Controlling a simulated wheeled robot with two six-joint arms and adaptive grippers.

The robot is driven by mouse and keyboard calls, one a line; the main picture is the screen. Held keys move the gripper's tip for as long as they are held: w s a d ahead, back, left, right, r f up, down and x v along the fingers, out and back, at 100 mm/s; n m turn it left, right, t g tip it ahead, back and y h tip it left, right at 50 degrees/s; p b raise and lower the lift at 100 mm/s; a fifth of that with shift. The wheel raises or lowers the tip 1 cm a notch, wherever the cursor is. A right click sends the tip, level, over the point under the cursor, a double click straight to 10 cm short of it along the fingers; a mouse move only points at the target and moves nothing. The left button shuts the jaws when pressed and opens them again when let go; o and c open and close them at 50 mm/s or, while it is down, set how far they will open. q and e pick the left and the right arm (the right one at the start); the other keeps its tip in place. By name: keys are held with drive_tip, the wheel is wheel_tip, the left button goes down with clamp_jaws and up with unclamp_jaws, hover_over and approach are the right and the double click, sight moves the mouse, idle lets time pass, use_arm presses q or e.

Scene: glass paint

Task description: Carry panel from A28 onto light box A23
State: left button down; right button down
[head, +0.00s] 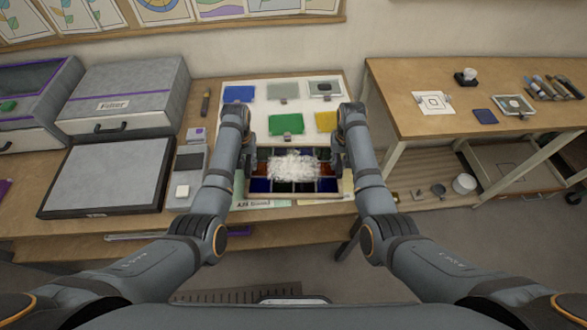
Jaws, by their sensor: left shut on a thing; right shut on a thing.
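A framed panel (262,186) with dark red, blue and green panes lies in front of me over the front of a pale board (236,105). A white, shredded-looking patch covers its middle. My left gripper (249,160) is shut on the panel's left side and my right gripper (338,160) on its right side. The fingertips are partly hidden by the wrists. I cannot tell whether the panel is lifted. A label below it seems to begin with A28. A flat grey, dark-framed box (105,175), likely the light box, lies to the left with its top bare.
Coloured glass sheets, such as a green one (286,124), lie behind the panel. A grey drawer cabinet (125,92) stands behind the box. A second table (400,75) is at right.

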use_arm(q)
drive_tip(key=shift+w+r, duration=0.1)
drive_tip(key=shift+r, duration=0.05)
use_arm(e)
drive_tip(key=shift+w+r, duration=0.1)
drive_tip(key=shift+r, duration=0.05)
